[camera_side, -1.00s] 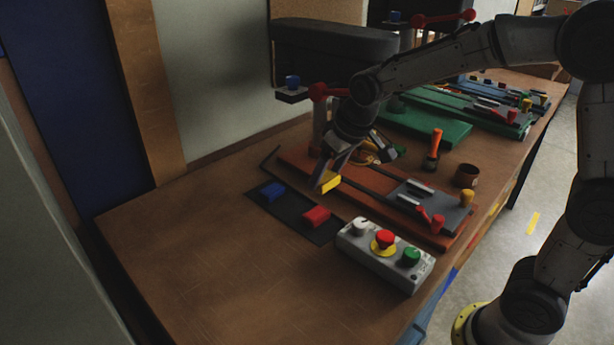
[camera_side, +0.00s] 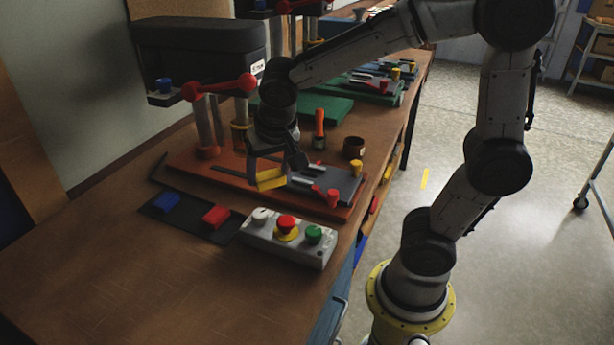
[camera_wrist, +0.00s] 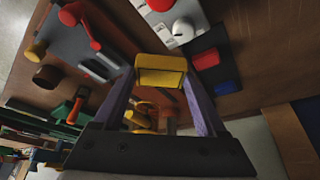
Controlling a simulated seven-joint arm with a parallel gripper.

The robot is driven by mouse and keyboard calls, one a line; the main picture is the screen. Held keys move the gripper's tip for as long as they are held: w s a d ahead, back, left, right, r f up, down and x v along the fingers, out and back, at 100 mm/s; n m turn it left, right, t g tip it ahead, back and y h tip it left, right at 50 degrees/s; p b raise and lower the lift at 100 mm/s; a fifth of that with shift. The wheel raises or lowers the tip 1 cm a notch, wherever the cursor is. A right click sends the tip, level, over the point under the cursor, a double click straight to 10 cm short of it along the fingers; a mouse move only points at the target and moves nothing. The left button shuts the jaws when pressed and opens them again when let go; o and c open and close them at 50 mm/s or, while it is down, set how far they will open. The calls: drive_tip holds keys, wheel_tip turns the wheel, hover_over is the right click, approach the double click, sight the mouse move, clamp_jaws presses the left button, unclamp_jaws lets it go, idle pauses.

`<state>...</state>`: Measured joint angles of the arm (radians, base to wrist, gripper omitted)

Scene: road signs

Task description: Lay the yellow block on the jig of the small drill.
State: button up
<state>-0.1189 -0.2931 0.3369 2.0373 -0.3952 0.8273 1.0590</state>
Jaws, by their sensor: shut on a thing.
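The yellow block (camera_side: 271,180) is between the fingertips of my gripper (camera_side: 268,176), which is shut on it. In the wrist view the yellow block (camera_wrist: 160,76) spans the two fingers. A grey jig plate (camera_side: 343,181) with metal bars, red clamps and a yellow knob lies on the orange-red base (camera_side: 205,165) of the nearest drill. My gripper and the block are just left of this jig, over the base. The height of the gap below the block is hard to tell. In the wrist view the jig (camera_wrist: 72,48) is at the upper left.
A control box (camera_side: 287,242) with several knobs stands in front. A black mat (camera_side: 190,222) left of it holds a blue block (camera_side: 165,202) and a red block (camera_side: 215,217). An orange-handled tool (camera_side: 319,128) and brown cup (camera_side: 353,148) stand behind the jig.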

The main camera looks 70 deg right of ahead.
drive_tip(key=s+d+r+m+g+h, duration=0.2)
drive_tip(key=s+d+r+m+g, duration=0.15)
drive_tip(key=s+d+m, duration=0.6)
hover_over(309, 175)
drive_tip(key=a, duration=0.2)
drive_tip(key=shift+m, duration=0.25)
drive_tip(key=f, duration=0.8)
drive_tip(key=shift+s+d, duration=0.25)
drive_tip(key=shift+s, duration=0.05)
drive_tip(key=f, duration=0.3)
drive_tip(key=shift+w+d+y, duration=0.15)
drive_tip(key=shift+w+y, duration=0.15)
drive_tip(key=shift+f, duration=0.5)
drive_tip(key=shift+f, duration=0.15)
drive_tip(key=o, duration=1.4)
